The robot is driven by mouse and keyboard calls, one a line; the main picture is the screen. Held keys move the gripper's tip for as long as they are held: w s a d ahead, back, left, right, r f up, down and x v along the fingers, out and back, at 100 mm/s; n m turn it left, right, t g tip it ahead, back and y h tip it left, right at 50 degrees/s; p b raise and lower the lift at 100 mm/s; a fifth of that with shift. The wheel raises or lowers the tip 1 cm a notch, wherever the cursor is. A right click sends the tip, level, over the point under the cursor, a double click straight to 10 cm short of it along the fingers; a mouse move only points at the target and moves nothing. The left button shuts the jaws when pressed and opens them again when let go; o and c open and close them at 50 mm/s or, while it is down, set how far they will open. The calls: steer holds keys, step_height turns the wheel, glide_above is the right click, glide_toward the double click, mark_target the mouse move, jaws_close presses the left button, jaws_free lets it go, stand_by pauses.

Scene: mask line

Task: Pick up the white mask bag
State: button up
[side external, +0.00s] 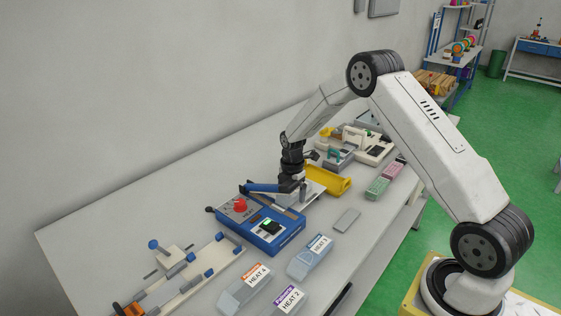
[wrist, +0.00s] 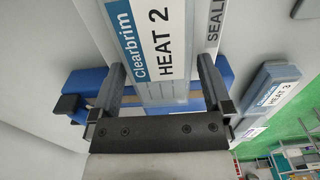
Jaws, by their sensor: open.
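A pale bag with a white label reading "Clearbrim HEAT 2" (wrist: 157,42) lies between the two fingers of my gripper (wrist: 159,68) in the wrist view. The fingers stand apart, one on each side of the bag; I cannot tell whether either touches it. In the side view my gripper (side external: 291,184) points down at the back edge of the blue sealer (side external: 262,231). The pale bag (side external: 287,199) shows only partly there, just under the gripper. Its far end is cut off at the top of the wrist view.
A wooden fixture with blue blocks (side external: 187,270) stands at left. The table's back left is clear.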

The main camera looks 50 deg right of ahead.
stand_by(0.4)
steer(key=c, duration=1)
steer(key=shift+r, duration=0.1)
steer(key=shift+r, duration=0.85)
steer(key=shift+s+r, duration=0.3)
steer(key=shift+r, duration=0.55)
steer(key=s, duration=1.7)
steer(key=shift+s+f, duration=0.1)
steer(key=shift+s, duration=0.1)
steer(key=shift+d, duration=0.2)
